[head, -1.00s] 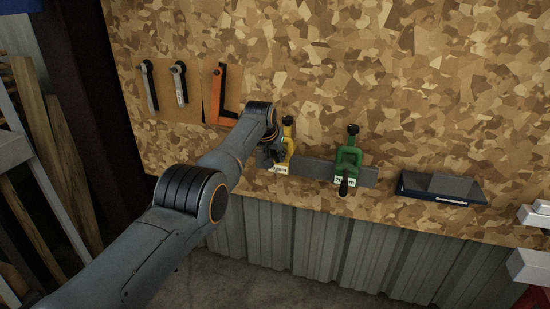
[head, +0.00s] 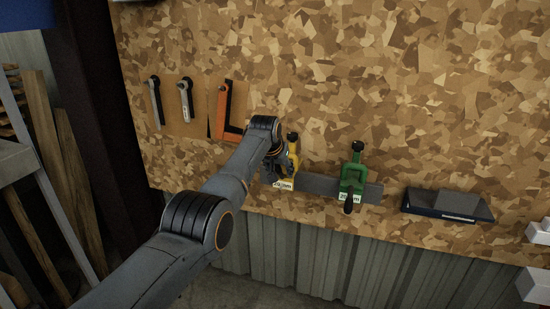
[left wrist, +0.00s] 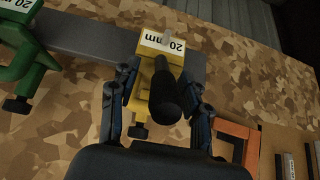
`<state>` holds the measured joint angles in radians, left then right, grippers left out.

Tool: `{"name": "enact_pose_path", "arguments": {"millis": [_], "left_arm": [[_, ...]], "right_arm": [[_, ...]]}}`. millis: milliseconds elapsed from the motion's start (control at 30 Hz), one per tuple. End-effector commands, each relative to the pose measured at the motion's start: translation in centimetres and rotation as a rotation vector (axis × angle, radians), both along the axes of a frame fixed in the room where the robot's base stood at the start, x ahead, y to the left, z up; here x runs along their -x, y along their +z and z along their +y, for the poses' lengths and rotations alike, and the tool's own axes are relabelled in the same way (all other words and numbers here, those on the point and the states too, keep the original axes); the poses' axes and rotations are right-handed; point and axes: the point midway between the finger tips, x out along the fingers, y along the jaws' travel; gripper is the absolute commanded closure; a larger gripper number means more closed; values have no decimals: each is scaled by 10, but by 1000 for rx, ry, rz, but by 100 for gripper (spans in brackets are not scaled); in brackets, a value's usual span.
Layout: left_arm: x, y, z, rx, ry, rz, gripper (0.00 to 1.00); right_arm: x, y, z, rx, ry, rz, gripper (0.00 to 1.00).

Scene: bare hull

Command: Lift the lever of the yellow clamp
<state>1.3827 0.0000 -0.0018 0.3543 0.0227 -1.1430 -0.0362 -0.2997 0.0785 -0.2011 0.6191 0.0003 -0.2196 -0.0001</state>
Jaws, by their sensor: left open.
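The yellow clamp (head: 292,163) is fixed on a grey metal bar (head: 318,184) on the chipboard wall, partly hidden by my left gripper in the head view. In the left wrist view, the yellow clamp (left wrist: 151,67) carries a "20 mm" label, and its black lever (left wrist: 168,97) points toward the camera. My left gripper (head: 278,166) is open at the clamp. In the left wrist view, its two fingers (left wrist: 160,92) stand on either side of the clamp and lever. I cannot tell whether they touch it. My right gripper is not in view.
A green clamp (head: 353,175) sits on the same bar to the right. A dark tray (head: 448,205) is farther right. An orange square (head: 232,128) and two handled tools (head: 185,97) hang to the left. The wall above the clamps is clear.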

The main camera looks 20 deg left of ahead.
Motion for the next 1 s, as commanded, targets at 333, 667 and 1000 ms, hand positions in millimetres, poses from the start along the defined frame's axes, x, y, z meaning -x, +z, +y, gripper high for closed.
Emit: {"name": "enact_pose_path", "arguments": {"millis": [333,667,1000], "left_arm": [[21,29,1,0,0,-4,53],[52,74,1,0,0,-1,53],[64,89,1,-1,-1,4,53]], "right_arm": [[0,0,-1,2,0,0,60],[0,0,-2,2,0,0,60],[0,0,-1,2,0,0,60]]}}
